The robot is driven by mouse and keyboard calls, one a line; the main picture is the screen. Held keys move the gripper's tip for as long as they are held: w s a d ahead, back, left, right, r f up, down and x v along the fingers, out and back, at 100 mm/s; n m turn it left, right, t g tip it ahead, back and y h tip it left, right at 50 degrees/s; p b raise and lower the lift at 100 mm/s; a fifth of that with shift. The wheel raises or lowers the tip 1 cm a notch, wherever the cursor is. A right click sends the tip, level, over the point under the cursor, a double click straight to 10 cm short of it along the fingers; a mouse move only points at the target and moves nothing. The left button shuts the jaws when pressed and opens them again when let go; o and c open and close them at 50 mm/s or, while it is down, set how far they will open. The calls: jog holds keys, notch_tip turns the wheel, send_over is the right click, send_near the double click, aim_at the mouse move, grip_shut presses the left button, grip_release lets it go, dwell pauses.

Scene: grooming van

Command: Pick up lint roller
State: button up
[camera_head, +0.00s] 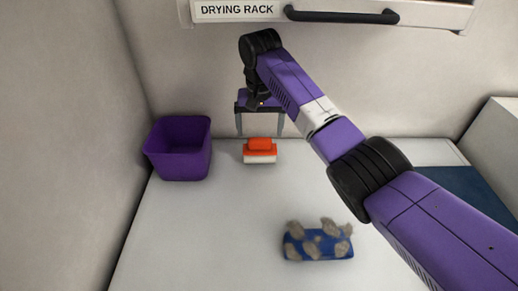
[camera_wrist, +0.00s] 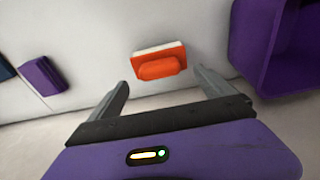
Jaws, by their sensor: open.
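My gripper (camera_head: 260,133) is open and empty, its fingers pointing down toward the counter near the back wall. An orange block-shaped item with a white base (camera_head: 260,151) lies just below and in front of the fingertips. In the wrist view this orange item (camera_wrist: 158,65) lies beyond the gap between the fingers (camera_wrist: 162,78), apart from them. A blue item with tan fur-like clumps (camera_head: 318,242) lies nearer on the counter, out of the wrist view. I cannot tell for sure which of these is the lint roller.
A purple bin (camera_head: 180,150) stands on the counter at the left, by the wall. A drying rack (camera_head: 235,11) with a black handle hangs above. A dark blue mat (camera_head: 455,187) lies at right. A small purple item (camera_wrist: 42,76) shows in the wrist view. The left front counter is clear.

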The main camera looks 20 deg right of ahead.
aim_at(260, 139)
jog(key=f, duration=0.3)
jog(key=f+p, duration=0.1)
jog(key=f, duration=0.1)
jog(key=shift+w+d, duration=0.1)
jog(key=shift+w, duration=0.15)
jog(key=shift+c, duration=0.4)
jog(key=shift+r, duration=0.1)
jog(key=c, duration=2)
jog(key=shift+o, duration=0.2)
jog(key=shift+s+r, duration=0.1)
jog(key=shift+r, duration=0.05)
